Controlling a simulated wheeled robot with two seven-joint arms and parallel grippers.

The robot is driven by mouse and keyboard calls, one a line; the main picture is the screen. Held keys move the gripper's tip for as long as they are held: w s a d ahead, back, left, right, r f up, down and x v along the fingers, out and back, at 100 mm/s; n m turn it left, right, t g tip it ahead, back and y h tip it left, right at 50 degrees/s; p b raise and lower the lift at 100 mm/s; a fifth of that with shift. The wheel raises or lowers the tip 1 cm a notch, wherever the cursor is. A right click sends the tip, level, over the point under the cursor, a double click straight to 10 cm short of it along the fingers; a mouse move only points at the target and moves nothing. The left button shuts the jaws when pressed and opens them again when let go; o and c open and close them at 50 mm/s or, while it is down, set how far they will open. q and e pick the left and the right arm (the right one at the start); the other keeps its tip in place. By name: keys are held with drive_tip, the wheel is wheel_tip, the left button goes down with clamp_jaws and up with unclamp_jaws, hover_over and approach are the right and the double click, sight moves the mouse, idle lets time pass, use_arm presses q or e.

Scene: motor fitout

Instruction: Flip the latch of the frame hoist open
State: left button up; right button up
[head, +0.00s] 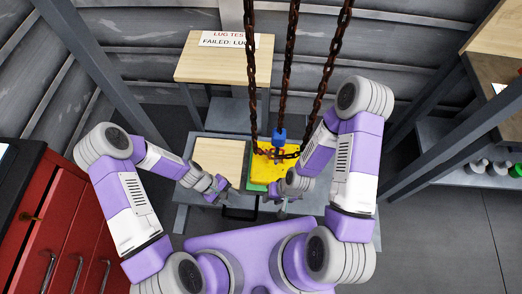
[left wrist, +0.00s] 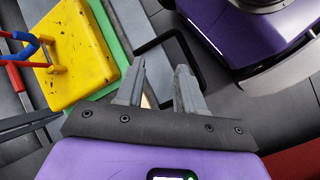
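The frame hoist shows in the head view as rusty chains (head: 288,70) that hang from above to a blue fitting (head: 279,137) over a yellow block (head: 262,177). In the left wrist view, a blue part (left wrist: 27,43) with red and yellow pieces is at the upper left, by the worn yellow block (left wrist: 85,65). I cannot single out the latch. My left gripper (head: 226,189) is left of the yellow block; its fingers (left wrist: 159,85) are apart with nothing between them. My right gripper (head: 282,207) is low, at the block's near right side; its fingers are too small to read.
The yellow block lies on a green base (head: 256,187) on a grey workbench (head: 330,217), beside a wooden board (head: 220,155). A wooden table (head: 225,68) with a sign stands behind. A red drawer cabinet (head: 55,225) is at left, metal shelving (head: 450,140) at right.

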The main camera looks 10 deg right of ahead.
use_arm(q)
drive_tip(key=w+d+r+n+g+h+b, duration=0.1)
drive_tip(key=w+d+r+n+h+b, duration=0.2)
drive_tip(key=w+h, duration=0.35)
drive_tip(key=w+d+r+n+g+h, duration=0.1)
drive_tip(key=w+d+r+n+h, duration=0.3)
drive_tip(key=w, duration=0.4)
drive_tip(key=s+d+m+b, duration=0.1)
drive_tip(key=s+d, duration=0.1)
drive_tip(key=d, duration=0.5)
drive_tip(key=shift+r, duration=0.45)
drive_tip(key=shift+s+h, duration=0.1)
drive_tip(key=shift+h, duration=0.15)
clamp_jaws()
